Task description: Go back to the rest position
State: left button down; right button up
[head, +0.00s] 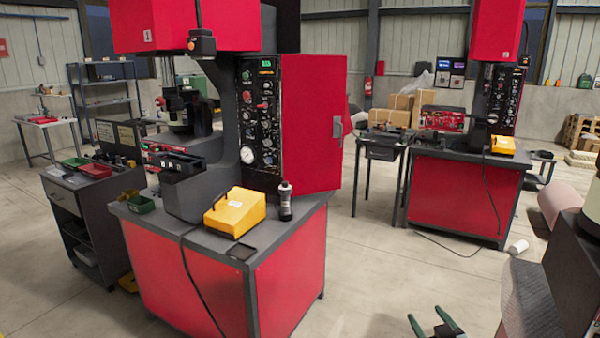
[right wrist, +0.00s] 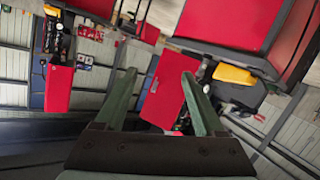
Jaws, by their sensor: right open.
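My right gripper (head: 425,312) shows at the bottom edge of the head view, right of centre. Its two green fingers are spread apart with nothing between them. It is over the floor, to the right of the red machine cabinet (head: 282,275) and apart from it. In the right wrist view the open fingers (right wrist: 158,73) also frame an empty gap, with machines behind in a turned picture. My left gripper is not in the head view. No object is held in the right gripper.
A red press machine stands on the near cabinet, with a yellow box (head: 235,213) and a dark bottle (head: 285,201) on its top. A second red machine (head: 455,200) stands behind right. A grey cart (head: 85,215) is at left. Open floor (head: 370,270) lies between the cabinets.

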jog(key=s+a+f+g+y, duration=0.1)
jog(key=s+a+f, duration=0.3)
jog(key=s, duration=0.6)
jog(key=s+a+f+g, duration=0.2)
jog(key=s+a+f, duration=0.2)
jog(key=s+f, duration=0.4)
jog(key=s+a+f+g+y, duration=0.1)
jog(key=s+a+f, duration=0.3)
jog(key=s, duration=1)
notch_tip(320, 180, down, 3)
jog(key=shift+s+a+r+m+g+y, duration=0.2)
jog(key=shift+a+m+g+y, duration=0.15)
jog(key=shift+g, duration=0.45)
jog(key=shift+d, duration=0.1)
